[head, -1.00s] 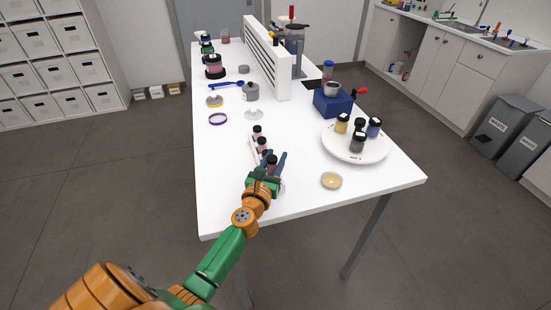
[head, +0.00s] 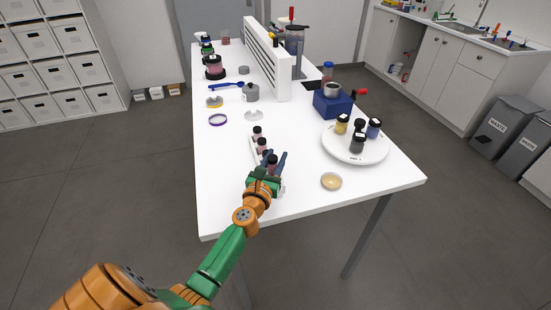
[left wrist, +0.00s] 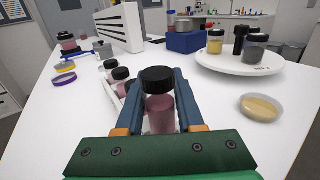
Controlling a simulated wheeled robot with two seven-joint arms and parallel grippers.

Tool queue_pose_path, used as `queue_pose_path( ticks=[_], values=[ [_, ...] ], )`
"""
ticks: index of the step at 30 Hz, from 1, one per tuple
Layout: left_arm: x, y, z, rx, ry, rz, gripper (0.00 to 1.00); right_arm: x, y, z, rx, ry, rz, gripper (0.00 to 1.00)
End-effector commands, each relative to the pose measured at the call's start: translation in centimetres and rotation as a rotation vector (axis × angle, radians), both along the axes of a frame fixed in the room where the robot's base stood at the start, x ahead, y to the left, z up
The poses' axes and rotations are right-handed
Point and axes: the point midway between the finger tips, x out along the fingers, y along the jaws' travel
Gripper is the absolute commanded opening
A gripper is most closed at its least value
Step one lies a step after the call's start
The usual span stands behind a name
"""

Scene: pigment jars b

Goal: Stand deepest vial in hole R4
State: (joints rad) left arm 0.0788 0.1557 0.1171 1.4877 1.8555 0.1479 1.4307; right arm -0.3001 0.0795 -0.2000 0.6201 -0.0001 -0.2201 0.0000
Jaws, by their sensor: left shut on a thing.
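My left gripper (head: 274,160) is shut on a vial (head: 272,160) with a black cap and pink contents. In the left wrist view the vial (left wrist: 158,102) stands upright between the two blue fingers (left wrist: 159,98). A narrow white rack (head: 253,153) lies just beyond, with two more black-capped pink vials (head: 257,132) (head: 262,145) along it. These also show in the left wrist view (left wrist: 121,75), beyond and left of the held vial. I cannot read any hole marks, and my gripper hides the near end of the rack. I cannot tell whether the held vial touches the rack. My right gripper is not in view.
A white round turntable (head: 350,152) with several jars stands to the right. A shallow dish of yellowish powder (head: 331,181) lies nearer the front edge. A blue box (head: 333,104), a purple ring (head: 218,119) and a grey pot (head: 251,92) stand farther back. The left front of the table is clear.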

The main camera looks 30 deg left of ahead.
Motion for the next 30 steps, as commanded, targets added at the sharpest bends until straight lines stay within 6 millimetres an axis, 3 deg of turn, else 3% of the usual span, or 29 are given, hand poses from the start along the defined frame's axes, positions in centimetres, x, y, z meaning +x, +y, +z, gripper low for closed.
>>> queue_pose_path(
  ticks=[25,30],
  values=[
    [-0.1,0.0,-0.6,-0.005,0.009,0.0,0.0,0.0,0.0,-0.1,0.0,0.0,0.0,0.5],
    [-0.1,0.0,1.2,-0.004,0.008,0.0,0.0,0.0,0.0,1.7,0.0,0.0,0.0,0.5]
  ],
)
